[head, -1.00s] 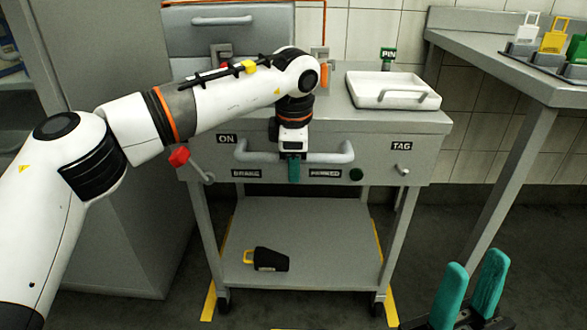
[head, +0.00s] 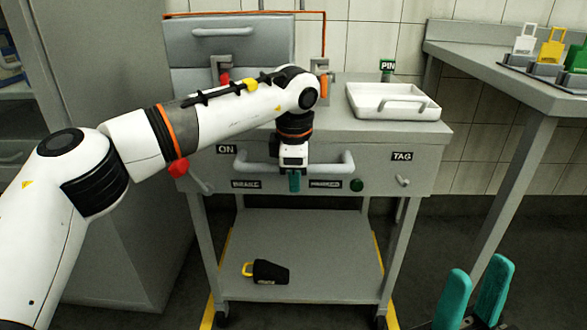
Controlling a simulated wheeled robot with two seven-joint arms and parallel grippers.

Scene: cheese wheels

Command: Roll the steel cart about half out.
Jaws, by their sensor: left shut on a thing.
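The steel cart (head: 310,210) stands in the middle of the head view with its front toward me. A pale bar handle (head: 335,163) runs across its front panel. My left gripper (head: 294,182) points down with teal fingertips at the middle of this handle and is shut on it; the arm hides part of the cart's top. A red-knobbed lever (head: 179,168) is at the front left, by the ON label (head: 227,149). A green round light (head: 356,185) sits by the lower right label. My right gripper (head: 476,290) is open and empty at the lower right.
A white tray (head: 395,113) is on the cart's top right, and a black tag with a yellow loop (head: 267,271) lies on the lower shelf. A grey cabinet (head: 105,200) stands left. A bench (head: 500,75) with coloured tags stands right. Yellow lines mark the floor.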

